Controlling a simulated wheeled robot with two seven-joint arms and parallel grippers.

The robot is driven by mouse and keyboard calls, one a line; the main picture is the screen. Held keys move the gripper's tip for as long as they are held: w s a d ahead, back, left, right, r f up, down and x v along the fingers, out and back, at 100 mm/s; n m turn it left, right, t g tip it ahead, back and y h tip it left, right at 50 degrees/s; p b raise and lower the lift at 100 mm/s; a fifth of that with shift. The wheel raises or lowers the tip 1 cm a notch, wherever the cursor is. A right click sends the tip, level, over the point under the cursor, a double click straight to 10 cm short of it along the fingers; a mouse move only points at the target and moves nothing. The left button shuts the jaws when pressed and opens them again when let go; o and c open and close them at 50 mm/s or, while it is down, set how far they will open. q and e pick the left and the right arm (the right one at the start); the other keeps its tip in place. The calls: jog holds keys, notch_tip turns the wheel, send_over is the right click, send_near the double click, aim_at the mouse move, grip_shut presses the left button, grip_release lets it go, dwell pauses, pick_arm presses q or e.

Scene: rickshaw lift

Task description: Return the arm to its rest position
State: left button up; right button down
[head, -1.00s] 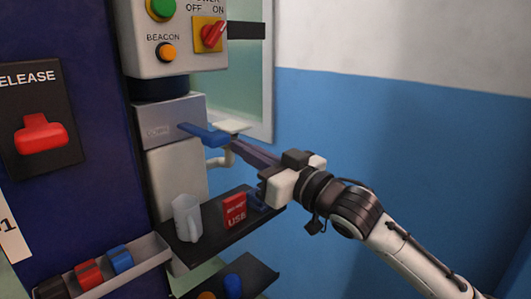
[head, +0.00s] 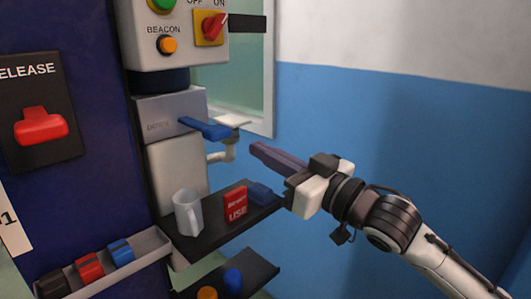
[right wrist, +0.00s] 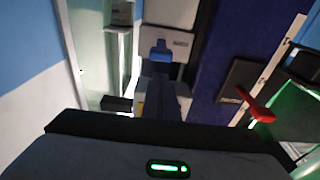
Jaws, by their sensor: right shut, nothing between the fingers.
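My right gripper (head: 258,150) reaches in from the lower right in the head view. Its fingers are together and empty, apart from the blue lever (head: 206,128) on the grey unit. The fingers also show in the right wrist view (right wrist: 162,88), with the blue lever (right wrist: 161,50) beyond them. My left gripper is in neither view.
A dark shelf (head: 205,240) below holds a clear jug (head: 188,212), a red box (head: 235,203) and a blue item (head: 262,194). A control box (head: 180,52) hangs above. A red release handle (head: 40,126) is at the left. The blue wall side at right is clear.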

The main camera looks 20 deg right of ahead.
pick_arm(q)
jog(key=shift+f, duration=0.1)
pick_arm(e)
jog(key=shift+f, duration=0.1)
